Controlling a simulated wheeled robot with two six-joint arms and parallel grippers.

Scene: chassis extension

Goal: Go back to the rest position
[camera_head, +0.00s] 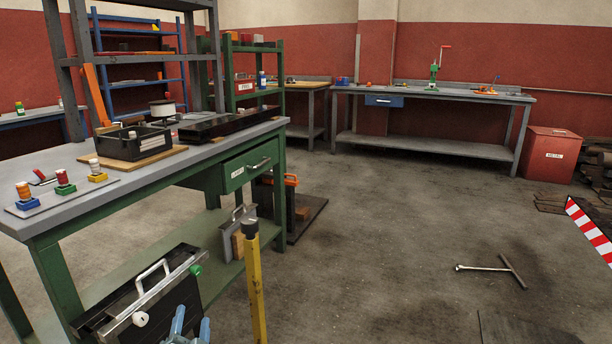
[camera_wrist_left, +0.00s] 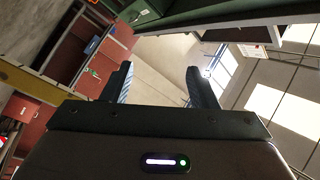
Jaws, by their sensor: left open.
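My left gripper (camera_head: 191,324) shows at the bottom edge of the head view as two light blue fingertips, in front of the green-framed workbench (camera_head: 160,187). In the left wrist view, its two dark fingers (camera_wrist_left: 163,86) stand apart with nothing between them. That view is tilted and looks past the fingers to the wall and a bright window. My right gripper is in neither view.
A black case with a white handle (camera_head: 152,293) is close beside the left fingertips. A yellow post (camera_head: 255,290) stands to their right. A T-shaped tool (camera_head: 500,268) lies on the floor. A red-white striped board (camera_head: 590,230) is at the right edge.

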